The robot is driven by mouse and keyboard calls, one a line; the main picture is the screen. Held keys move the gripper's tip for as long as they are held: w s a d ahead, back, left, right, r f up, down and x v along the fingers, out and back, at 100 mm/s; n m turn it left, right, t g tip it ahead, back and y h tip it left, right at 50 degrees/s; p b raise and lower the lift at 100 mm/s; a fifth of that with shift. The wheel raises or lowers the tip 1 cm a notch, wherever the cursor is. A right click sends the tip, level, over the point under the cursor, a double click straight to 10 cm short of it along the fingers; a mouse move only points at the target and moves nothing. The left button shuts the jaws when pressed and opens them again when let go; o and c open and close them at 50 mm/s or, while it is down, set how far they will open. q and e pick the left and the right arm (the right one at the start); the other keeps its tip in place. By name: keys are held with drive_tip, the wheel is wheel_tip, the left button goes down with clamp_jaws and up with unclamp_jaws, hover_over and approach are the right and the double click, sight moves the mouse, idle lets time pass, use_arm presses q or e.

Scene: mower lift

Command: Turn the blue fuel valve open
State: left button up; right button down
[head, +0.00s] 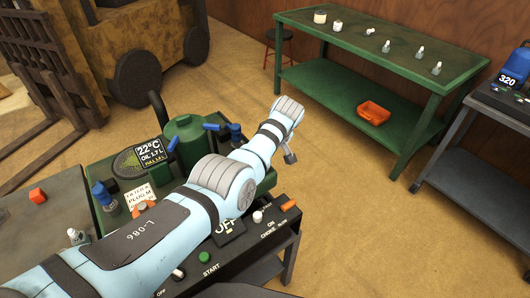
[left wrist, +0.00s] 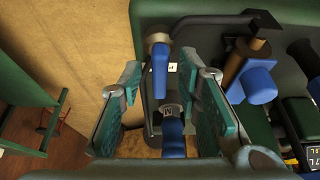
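The blue fuel valve handle (left wrist: 160,75) shows in the left wrist view as a blue lever below a round grey pivot, at the side of the green machine. My left gripper (left wrist: 160,82) is open, with one teal pad on each side of the lever; I cannot tell whether either pad touches it. Another blue part (left wrist: 172,135) lies lower between the pads. In the head view my left arm crosses the machine and hides most of the gripper; a small grey part (head: 290,155) shows below the wrist. My right gripper is not in view.
A blue knob on a brown stem (left wrist: 258,82) stands close right of the fingers. A green bench (head: 395,45) and a grey table (head: 475,145) stand right, with free floor between.

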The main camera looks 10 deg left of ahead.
use_arm(q)
drive_tip(key=v, duration=1.1)
drive_tip(key=shift+d+r, duration=0.15)
drive_tip(key=shift+r, duration=0.2)
drive_tip(key=shift+s, duration=0.1)
drive_tip(key=shift+f, duration=0.1)
